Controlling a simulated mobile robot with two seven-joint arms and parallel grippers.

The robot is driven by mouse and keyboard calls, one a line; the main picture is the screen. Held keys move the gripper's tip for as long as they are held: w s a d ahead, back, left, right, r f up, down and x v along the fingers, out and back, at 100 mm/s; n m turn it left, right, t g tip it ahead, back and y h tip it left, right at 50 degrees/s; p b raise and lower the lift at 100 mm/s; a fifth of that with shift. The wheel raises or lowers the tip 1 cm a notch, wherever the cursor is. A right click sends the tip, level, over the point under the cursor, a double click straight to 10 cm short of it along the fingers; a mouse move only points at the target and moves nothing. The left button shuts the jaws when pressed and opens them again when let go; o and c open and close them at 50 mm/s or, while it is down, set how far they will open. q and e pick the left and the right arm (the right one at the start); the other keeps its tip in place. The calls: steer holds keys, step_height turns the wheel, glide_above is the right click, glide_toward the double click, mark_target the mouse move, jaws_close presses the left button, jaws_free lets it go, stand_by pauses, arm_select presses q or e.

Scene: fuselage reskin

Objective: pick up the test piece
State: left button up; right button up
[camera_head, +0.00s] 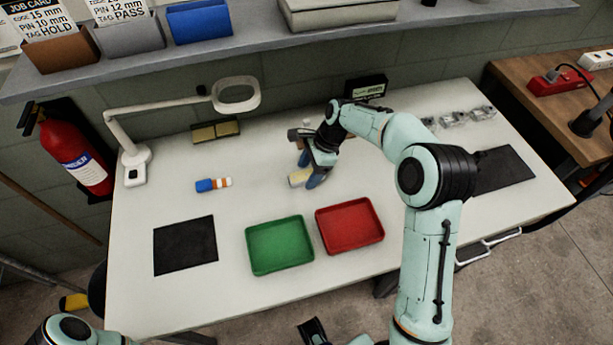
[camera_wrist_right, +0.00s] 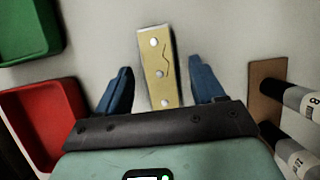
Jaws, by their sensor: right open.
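The test piece is a flat, pale yellow strip with several rivet heads and a jagged dark crack line (camera_wrist_right: 158,68). In the head view it lies on the white table, partly hidden by my right gripper (camera_head: 306,172); its pale end (camera_head: 299,178) shows. In the right wrist view my right gripper (camera_wrist_right: 160,92) is open, with one blue finger on each side of the strip. The strip lies between the fingers with a gap on both sides, and its near end reaches the dark gripper body's edge in the picture.
A green tray (camera_head: 250,262) and a red tray (camera_head: 322,237) stand in front. A black mat (camera_head: 185,246), a blue-and-orange item (camera_head: 213,184) and a magnifier lamp (camera_head: 137,155) are to the left. Labelled grey-and-white cylinders (camera_wrist_right: 300,98) stand close right of the gripper in the wrist view.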

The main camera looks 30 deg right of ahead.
steer(key=shift+f, duration=0.2)
stand_by(0.4)
steer(key=shift+c, duration=1.2)
steer(key=c, duration=0.9)
